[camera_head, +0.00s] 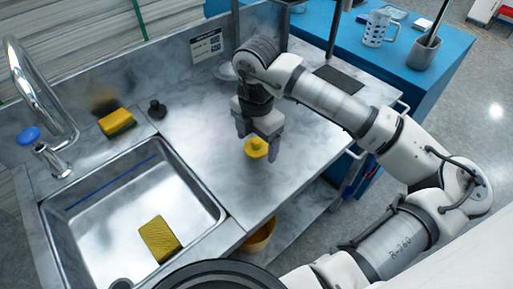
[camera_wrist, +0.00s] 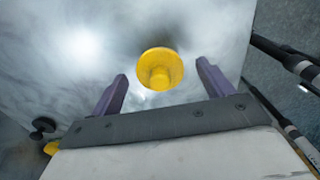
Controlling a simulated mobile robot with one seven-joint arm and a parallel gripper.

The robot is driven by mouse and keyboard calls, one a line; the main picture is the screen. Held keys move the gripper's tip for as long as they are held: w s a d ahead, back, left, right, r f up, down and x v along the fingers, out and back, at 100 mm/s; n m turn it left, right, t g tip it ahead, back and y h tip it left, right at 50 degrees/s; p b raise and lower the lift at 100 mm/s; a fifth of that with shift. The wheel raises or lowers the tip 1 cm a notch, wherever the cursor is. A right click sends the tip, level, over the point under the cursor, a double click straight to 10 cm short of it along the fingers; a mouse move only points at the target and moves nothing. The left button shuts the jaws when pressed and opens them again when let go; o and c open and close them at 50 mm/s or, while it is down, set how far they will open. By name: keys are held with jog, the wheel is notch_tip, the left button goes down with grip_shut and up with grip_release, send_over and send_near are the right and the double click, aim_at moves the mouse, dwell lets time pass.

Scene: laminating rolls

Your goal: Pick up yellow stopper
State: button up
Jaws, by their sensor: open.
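The yellow stopper (camera_head: 256,147) is a round disc with a knob, lying on the marbled steel counter (camera_head: 206,118) right of the sink. My gripper (camera_head: 259,146) is over it, pointing down. In the wrist view the stopper (camera_wrist: 160,69) shows just beyond the two purple fingertips (camera_wrist: 161,70), roughly centred between them. The fingers are apart and nothing is held. Whether the fingertips are level with the stopper's height I cannot tell.
A sink (camera_head: 135,205) with a yellow sponge (camera_head: 159,239) in it is at the left. Another sponge (camera_head: 117,122), a black stopper (camera_head: 157,109) and a faucet (camera_head: 40,100) stand behind it.

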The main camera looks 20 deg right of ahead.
jog(key=shift+c, duration=0.3)
jog(key=c, duration=1)
jog(key=shift+r, duration=0.1)
